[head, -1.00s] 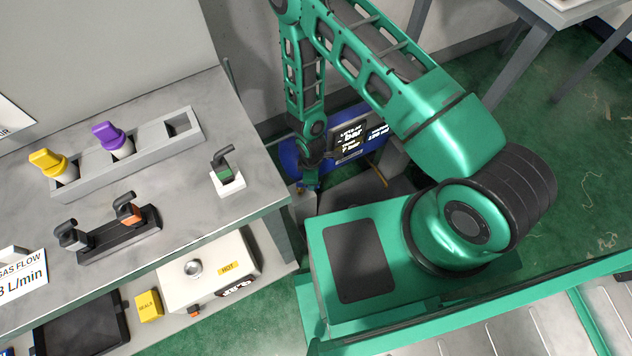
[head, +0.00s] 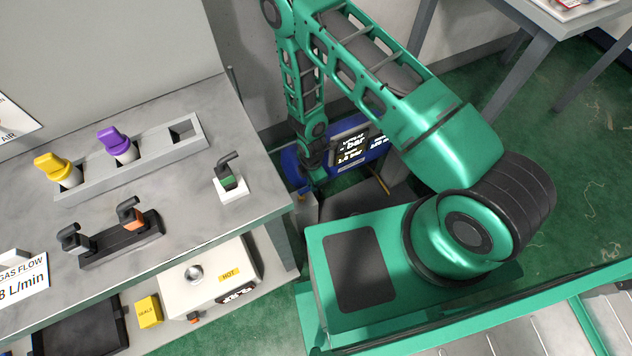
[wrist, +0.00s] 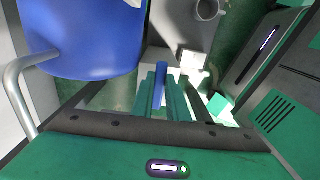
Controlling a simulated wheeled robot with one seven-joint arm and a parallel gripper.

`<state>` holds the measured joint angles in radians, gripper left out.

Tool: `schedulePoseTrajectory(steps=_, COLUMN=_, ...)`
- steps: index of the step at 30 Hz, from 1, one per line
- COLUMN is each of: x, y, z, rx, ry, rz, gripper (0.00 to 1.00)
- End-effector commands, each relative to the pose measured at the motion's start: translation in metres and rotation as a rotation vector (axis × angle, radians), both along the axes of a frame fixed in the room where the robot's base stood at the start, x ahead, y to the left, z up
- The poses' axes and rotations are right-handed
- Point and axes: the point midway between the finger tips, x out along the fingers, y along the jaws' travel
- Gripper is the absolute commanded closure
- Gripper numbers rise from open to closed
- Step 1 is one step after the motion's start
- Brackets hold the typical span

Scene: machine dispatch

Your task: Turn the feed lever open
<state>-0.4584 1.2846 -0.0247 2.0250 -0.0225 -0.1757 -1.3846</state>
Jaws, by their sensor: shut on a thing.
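In the wrist view my gripper (wrist: 160,92) is shut on a slim blue bar, which I take to be the feed lever (wrist: 159,84). The bar lies lengthwise between the two green fingers. How far the lever is turned cannot be told. A large blue rounded tank (wrist: 85,40) fills the upper left of that view. In the head view my arm reaches down beside the blue machine (head: 291,165) with its dark display (head: 352,148). The fingertips and the lever are mostly hidden there behind my wrist.
A grey bench (head: 190,245) at the left holds yellow (head: 52,165) and purple (head: 113,142) handled items in a rack, and several small dark hooked parts. A white box marked HOT (head: 208,275) sits below. Green floor (head: 570,180) is open at the right.

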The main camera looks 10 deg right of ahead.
Motion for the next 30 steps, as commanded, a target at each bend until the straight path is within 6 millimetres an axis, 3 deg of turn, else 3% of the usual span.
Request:
schedulePoseTrajectory(steps=1, x=0.008, y=-0.005, z=0.000, rx=-0.009, ry=-0.015, rz=0.001, gripper=1.00)
schedulePoseTrajectory(steps=11, x=0.009, y=-0.003, z=0.001, rx=-0.008, ry=-0.019, rz=0.006, gripper=1.00)
schedulePoseTrajectory(steps=12, x=0.009, y=-0.002, z=0.001, rx=-0.008, ry=-0.019, rz=0.006, gripper=0.79)
schedulePoseTrajectory(steps=14, x=0.009, y=-0.002, z=0.001, rx=-0.008, ry=-0.018, rz=0.006, gripper=0.67)
schedulePoseTrajectory(steps=24, x=0.004, y=0.001, z=0.002, rx=-0.004, ry=-0.009, rz=0.008, gripper=0.67)
schedulePoseTrajectory(steps=30, x=0.005, y=0.002, z=0.023, rx=-0.002, ry=-0.011, rz=0.008, gripper=0.67)
